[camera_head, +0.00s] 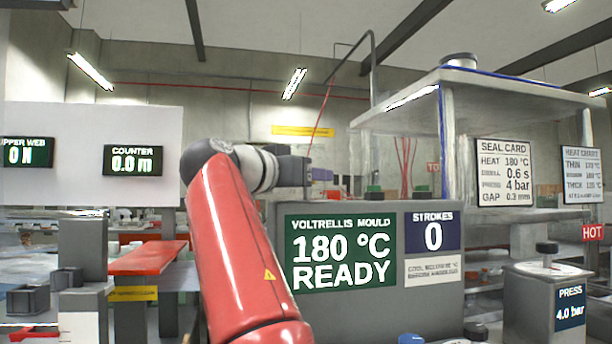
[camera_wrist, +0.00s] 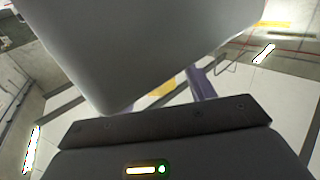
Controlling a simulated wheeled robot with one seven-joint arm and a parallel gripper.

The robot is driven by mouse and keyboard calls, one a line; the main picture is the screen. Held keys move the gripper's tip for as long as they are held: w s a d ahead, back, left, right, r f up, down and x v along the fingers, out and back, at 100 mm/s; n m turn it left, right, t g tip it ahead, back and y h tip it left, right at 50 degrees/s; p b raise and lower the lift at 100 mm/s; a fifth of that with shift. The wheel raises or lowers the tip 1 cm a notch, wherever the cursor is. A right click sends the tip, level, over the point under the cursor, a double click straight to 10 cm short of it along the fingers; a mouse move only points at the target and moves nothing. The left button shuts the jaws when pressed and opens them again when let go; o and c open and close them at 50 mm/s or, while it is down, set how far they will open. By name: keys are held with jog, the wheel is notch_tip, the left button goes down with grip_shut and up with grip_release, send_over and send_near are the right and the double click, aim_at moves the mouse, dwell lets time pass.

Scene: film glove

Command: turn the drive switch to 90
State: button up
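I cannot make out a drive switch or a 90 mark in either view. My gripper (camera_head: 294,171) is at the end of my red arm, in front of the upper left of the grey mould cabinet (camera_head: 435,303) in the head view. Its fingertips are not clear there. In the wrist view, the dark gripper body (camera_wrist: 165,125) fills the bottom, and a large blurred grey shape covers the top. I see nothing held, and cannot tell whether the fingers are open or shut.
The cabinet's green display (camera_head: 340,252) reads "180 °C READY"; the strokes panel (camera_head: 433,232) reads 0. A counter display (camera_head: 132,160) reads 0.0 m. A press box (camera_head: 540,300) with a black knob stands at right. A red bench (camera_head: 148,258) lies left of my arm.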

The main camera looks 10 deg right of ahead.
jog(key=shift+s+a, duration=0.1)
jog(key=b+v, duration=0.1)
jog(key=v, duration=0.6)
jog(key=shift+s+a, duration=0.15)
jog(key=shift+a, duration=0.1)
dwell(0.4)
